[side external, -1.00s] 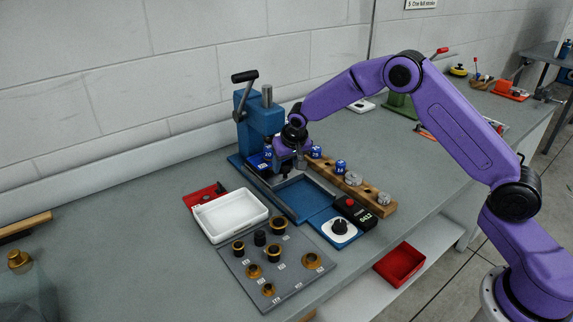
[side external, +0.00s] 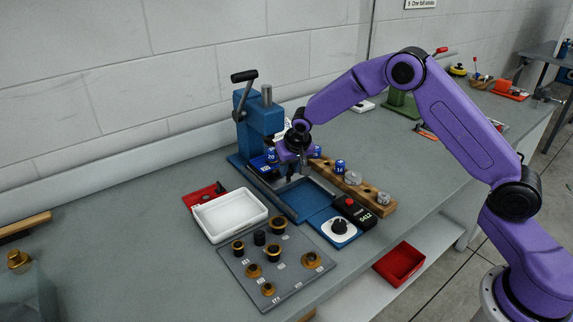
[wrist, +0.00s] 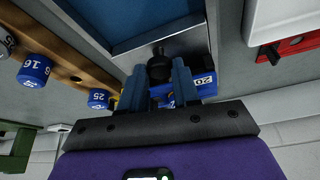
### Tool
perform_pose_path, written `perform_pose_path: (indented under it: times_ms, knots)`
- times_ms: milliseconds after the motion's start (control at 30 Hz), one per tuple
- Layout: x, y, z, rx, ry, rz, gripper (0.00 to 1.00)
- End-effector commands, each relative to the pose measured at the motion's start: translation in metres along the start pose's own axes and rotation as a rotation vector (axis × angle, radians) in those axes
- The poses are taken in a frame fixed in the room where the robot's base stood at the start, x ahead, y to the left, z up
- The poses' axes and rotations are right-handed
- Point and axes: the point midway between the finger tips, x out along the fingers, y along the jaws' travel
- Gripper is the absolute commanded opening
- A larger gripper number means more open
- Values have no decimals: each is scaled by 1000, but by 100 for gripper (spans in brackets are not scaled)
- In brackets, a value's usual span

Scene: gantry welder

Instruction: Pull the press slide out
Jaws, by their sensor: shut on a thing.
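The blue press (side external: 262,122) stands at the back of the bench with its black-handled lever up. My gripper (side external: 295,168) is low in front of it, at the rear end of the blue tray. In the wrist view my gripper's blue fingers (wrist: 158,88) are shut around a black knob (wrist: 160,66), which I take to be the press slide's handle. The press slide is mostly hidden behind my gripper. A blue piece marked 20 (wrist: 204,82) shows just behind the fingers; it also shows by the press in the side view (side external: 270,155).
The blue tray (side external: 319,211) ahead of the press looks empty. A wooden rack (side external: 376,202) with blue and metal pieces runs along its right.

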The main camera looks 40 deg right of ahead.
Motion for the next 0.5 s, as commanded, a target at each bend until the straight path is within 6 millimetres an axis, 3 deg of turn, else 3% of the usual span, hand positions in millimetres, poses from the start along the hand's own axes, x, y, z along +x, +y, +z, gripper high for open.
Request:
perform_pose_path:
  times_ms: [500]
  knots:
    - [-29, 17, 68, -4, 0, -1, 0]
